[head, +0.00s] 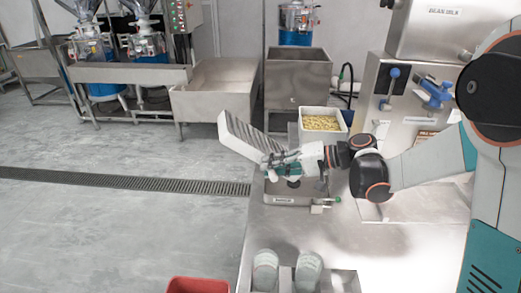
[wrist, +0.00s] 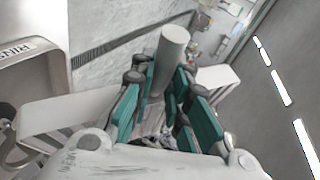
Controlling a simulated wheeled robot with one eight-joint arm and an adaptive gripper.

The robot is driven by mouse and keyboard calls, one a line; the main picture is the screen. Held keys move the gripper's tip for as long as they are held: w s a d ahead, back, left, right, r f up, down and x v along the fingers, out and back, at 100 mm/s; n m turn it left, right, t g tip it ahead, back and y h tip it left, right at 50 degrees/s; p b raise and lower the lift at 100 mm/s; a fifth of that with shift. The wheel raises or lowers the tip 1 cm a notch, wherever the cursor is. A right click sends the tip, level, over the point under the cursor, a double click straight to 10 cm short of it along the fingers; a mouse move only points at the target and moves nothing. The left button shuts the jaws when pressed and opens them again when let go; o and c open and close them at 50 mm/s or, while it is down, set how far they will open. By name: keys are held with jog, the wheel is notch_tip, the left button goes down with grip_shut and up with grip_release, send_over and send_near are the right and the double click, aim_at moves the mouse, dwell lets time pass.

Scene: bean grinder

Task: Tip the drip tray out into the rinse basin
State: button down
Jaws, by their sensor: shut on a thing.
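My gripper (head: 283,160) is shut on the drip tray (head: 236,138), a long white tray with a dark slatted face. In the head view the tray is held up in the air, steeply tilted, reaching up and left from the gripper. In the wrist view my gripper's teal fingers (wrist: 167,105) close around a grey round handle (wrist: 172,60), and white parts of the tray (wrist: 60,116) show to either side. The rinse basin (wrist: 55,85), metal with a partly readable label, is at the left there. In the head view a low labelled metal basin (head: 290,199) sits under the gripper, partly hidden by it.
A white bin of yellowish beans (head: 321,123) stands just behind the gripper. The steel counter (head: 275,230) is bare in front; two grey-green containers (head: 308,270) stand near its front. A red bin (head: 197,286) is at the bottom. Grinder machinery (head: 400,100) stands right; open floor lies left.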

jog(key=shift+r, duration=0.1)
jog(key=shift+w+d+r+p, duration=0.15)
jog(key=shift+d+r+p, duration=0.2)
jog(key=shift+d+r, duration=0.15)
jog(key=shift+a+p, duration=0.15)
jog(key=shift+p, duration=0.15)
dwell(0.7)
